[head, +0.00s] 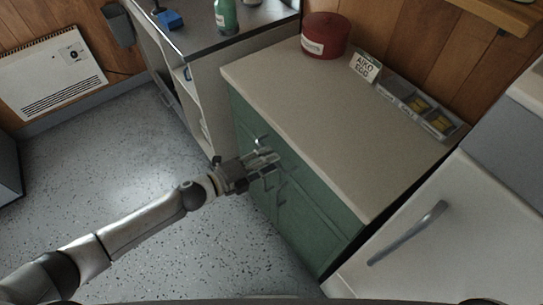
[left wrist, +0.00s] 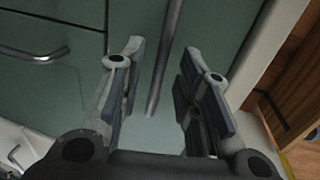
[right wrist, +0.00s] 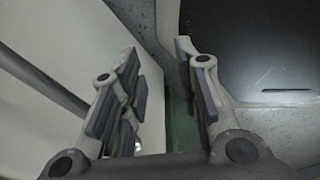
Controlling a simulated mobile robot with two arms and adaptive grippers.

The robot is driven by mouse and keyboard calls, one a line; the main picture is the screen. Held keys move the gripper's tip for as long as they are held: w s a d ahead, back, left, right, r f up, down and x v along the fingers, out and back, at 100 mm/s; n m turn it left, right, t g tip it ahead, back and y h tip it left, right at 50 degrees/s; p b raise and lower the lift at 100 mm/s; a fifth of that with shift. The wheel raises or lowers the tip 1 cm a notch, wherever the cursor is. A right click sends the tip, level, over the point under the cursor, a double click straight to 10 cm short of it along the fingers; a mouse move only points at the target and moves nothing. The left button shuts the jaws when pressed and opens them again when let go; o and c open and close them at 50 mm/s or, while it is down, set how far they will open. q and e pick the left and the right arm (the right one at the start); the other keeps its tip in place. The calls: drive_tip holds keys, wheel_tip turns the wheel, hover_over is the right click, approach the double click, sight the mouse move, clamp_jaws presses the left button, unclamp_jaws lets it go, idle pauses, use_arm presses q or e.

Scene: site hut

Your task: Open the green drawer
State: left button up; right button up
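The green drawer (head: 242,117) is in the upper part of a green cabinet under a beige worktop; its front looks flush with the cabinet. My left gripper (head: 270,160) is at the cabinet front and covers part of it. In the left wrist view, my left gripper (left wrist: 156,92) is open. A metal bar handle (left wrist: 165,60) on the green front shows between its fingers, with space on both sides. A second handle (left wrist: 35,55) is at the left. My right gripper (right wrist: 160,95) is open and empty in the right wrist view; it is outside the head view.
A white fridge-like unit (head: 430,225) with a long handle stands right of the cabinet. The worktop (head: 320,110) holds a red tin (head: 324,36), a sign (head: 365,66) and a divided tray (head: 408,98). The speckled floor (head: 130,165) at the left is clear.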

use_arm(q)
drive_tip(key=shift+x, duration=1.1)
clamp_jaws()
